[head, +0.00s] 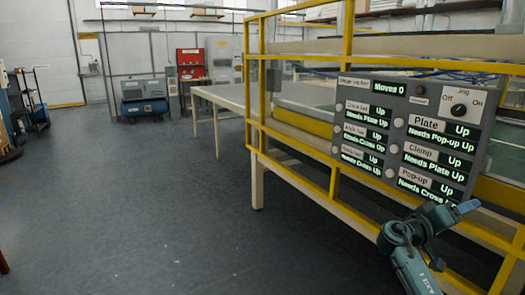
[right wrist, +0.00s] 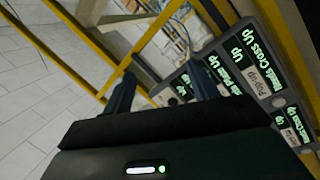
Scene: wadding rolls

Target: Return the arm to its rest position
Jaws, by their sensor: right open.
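My right gripper (head: 466,208) is at the lower right of the head view, just below the bottom edge of a grey control panel (head: 393,88). In the right wrist view the right gripper (right wrist: 163,84) has its two dark blue fingers spread apart, with nothing between them. The panel (right wrist: 284,104) fills the right side of that view, tilted, and the right finger overlaps its edge. Whether the gripper touches the panel is unclear. The panel has round buttons, a Jog knob (head: 459,109) and green "Up" displays. My left gripper is not in view.
A yellow guard frame (head: 348,45) surrounds a long machine beside the panel. A long pale table (head: 220,95) stands behind it. A blue-grey machine (head: 144,92) and a red cabinet (head: 190,65) stand at the back. The floor (head: 130,200) at left is open.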

